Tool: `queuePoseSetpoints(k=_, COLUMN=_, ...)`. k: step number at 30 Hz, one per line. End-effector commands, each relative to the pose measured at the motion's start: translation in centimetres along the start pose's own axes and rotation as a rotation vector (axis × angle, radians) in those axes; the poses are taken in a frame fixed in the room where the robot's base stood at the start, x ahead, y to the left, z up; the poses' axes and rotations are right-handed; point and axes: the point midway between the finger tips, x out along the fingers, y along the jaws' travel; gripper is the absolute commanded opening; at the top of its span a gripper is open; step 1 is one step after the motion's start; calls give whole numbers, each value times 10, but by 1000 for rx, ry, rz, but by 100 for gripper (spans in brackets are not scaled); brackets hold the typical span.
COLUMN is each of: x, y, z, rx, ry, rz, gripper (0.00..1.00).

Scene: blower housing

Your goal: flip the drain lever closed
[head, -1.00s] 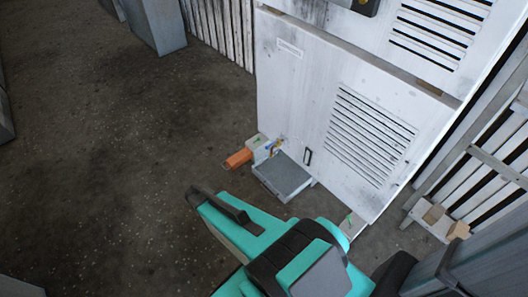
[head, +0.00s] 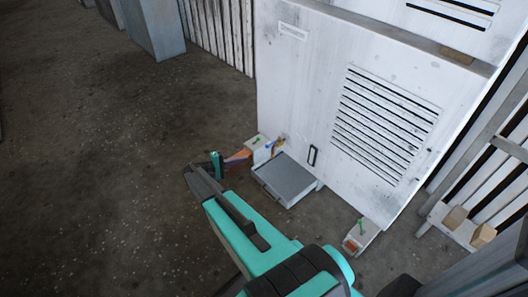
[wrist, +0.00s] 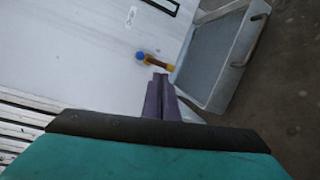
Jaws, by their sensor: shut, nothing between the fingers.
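The drain lever (wrist: 157,62) is a small yellow-orange bar with a blue knob (wrist: 140,56) at one end, low on the white housing. In the head view the lever (head: 276,144) is tiny, behind the grey tray, and its exact angle cannot be read. My gripper (wrist: 160,78) is shut and empty, its purple fingers together. In the wrist view the fingertips appear just below the lever's bar; whether they touch it I cannot tell. In the head view my gripper (head: 246,155) is left of the lever, pointing towards it, partly in front of an orange thing.
The grey tray (head: 286,182) sticks out from the housing (head: 310,90) just right of the lever; it fills the upper right of the wrist view (wrist: 215,60). A white block with a green mark (head: 361,236) stands at the housing's right corner.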

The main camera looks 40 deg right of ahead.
Motion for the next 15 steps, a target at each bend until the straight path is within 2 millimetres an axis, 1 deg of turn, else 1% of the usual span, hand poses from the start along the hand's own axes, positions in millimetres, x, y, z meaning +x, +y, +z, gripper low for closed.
queuePoseSetpoints(k=1, x=6, y=-4, z=-20, rx=16, ry=-3, rz=36, gripper=0)
queuePoseSetpoints(k=3, x=11, y=4, z=-33, rx=37, ry=-8, rz=85, gripper=0)
queuePoseSetpoints(k=6, x=17, y=16, z=-48, rx=63, ry=-12, rz=141, gripper=0)
queuePoseSetpoints(k=10, x=20, y=26, z=-58, rx=81, ry=-15, rz=186, gripper=0)
queuePoseSetpoints(k=15, x=20, y=31, z=-59, rx=87, ry=-16, rz=200, gripper=0)
